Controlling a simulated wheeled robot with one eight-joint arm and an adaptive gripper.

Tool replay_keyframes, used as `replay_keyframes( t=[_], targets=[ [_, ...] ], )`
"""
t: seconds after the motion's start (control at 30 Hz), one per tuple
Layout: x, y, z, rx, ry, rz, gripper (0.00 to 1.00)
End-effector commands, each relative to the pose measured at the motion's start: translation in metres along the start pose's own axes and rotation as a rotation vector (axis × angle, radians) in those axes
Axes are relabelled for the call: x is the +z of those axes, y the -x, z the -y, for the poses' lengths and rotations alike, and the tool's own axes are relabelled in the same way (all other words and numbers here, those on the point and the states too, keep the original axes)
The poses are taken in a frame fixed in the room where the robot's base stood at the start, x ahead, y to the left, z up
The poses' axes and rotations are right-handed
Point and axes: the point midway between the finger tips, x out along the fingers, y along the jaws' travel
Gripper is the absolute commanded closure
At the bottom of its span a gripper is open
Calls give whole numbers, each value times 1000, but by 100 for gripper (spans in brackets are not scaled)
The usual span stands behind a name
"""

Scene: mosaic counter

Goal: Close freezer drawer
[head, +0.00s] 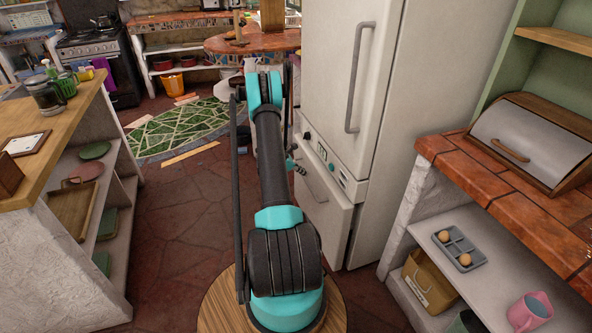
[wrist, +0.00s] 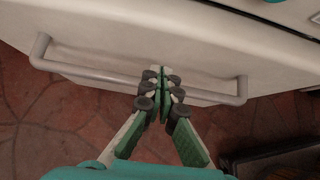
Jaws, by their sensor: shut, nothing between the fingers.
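The white freezer drawer (head: 328,215) is at the bottom of the tall white fridge (head: 408,70) in the head view. It stands out from the fridge body, partly open. In the wrist view the drawer front (wrist: 200,48) fills the upper part, with its grey bar handle (wrist: 90,73) across it. My gripper (wrist: 162,78) is shut and empty, its fingertips together at the middle of the handle, overlapping the bar. I cannot tell whether they touch the bar or the drawer front. In the head view my arm hides most of the gripper.
A wooden-topped counter (head: 75,110) with shelves stands on the left. A tiled counter (head: 475,185) with a bread box (head: 530,140) stands right of the fridge. The floor between left counter and fridge is mostly clear.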

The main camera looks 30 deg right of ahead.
Motion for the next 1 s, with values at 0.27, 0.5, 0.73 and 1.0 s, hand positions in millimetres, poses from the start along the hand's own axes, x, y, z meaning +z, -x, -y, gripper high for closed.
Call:
replay_keyframes(
  t=[0.27,0.5,0.73,1.0],
  targets=[
    [22,-20,1,-1,-1,0,100],
    [24,-22,1,-1,-1,1,100],
    [26,-24,1,-2,-2,1,100],
    [55,-52,1,-3,-4,1,100]
  ],
)
